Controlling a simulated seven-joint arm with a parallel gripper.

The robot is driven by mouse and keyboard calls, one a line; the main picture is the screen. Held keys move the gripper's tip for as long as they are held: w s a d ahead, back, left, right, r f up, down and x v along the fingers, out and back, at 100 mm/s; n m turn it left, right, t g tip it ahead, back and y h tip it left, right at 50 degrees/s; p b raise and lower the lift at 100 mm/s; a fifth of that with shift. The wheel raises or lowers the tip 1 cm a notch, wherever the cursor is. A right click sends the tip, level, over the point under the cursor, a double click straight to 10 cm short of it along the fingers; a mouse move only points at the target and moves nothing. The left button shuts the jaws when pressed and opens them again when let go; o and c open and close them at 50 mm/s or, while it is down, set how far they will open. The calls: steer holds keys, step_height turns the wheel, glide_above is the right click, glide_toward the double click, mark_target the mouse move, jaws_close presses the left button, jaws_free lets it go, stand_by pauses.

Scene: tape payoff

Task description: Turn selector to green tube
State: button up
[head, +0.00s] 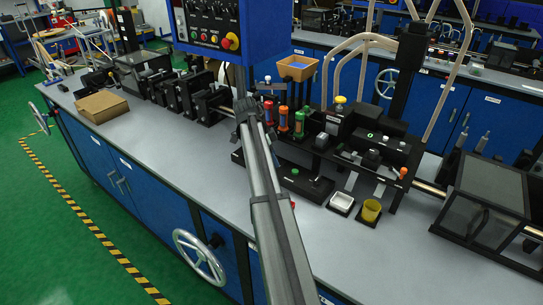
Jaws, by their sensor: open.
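Three upright tubes stand in a row on a black fixture at the middle of the bench: a red tube (268,113), an orange-red tube (283,119) and a green tube (299,123), the green one rightmost. A black base plate (285,180) lies in front of them, with a small light spot and a thin pale lever (317,182) on top. I cannot tell for sure which part is the selector or where it points. My arm reaches up from the bottom edge. My gripper (244,108) is small and dark at its far end, left of the red tube, open, with its fingers hard to make out.
A blue control panel (212,25) hangs above. A cardboard box (102,107) lies far left. The grey bench top is clear at front left.

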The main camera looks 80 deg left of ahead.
steer(key=shift+c, duration=0.3)
steer(key=c, duration=1)
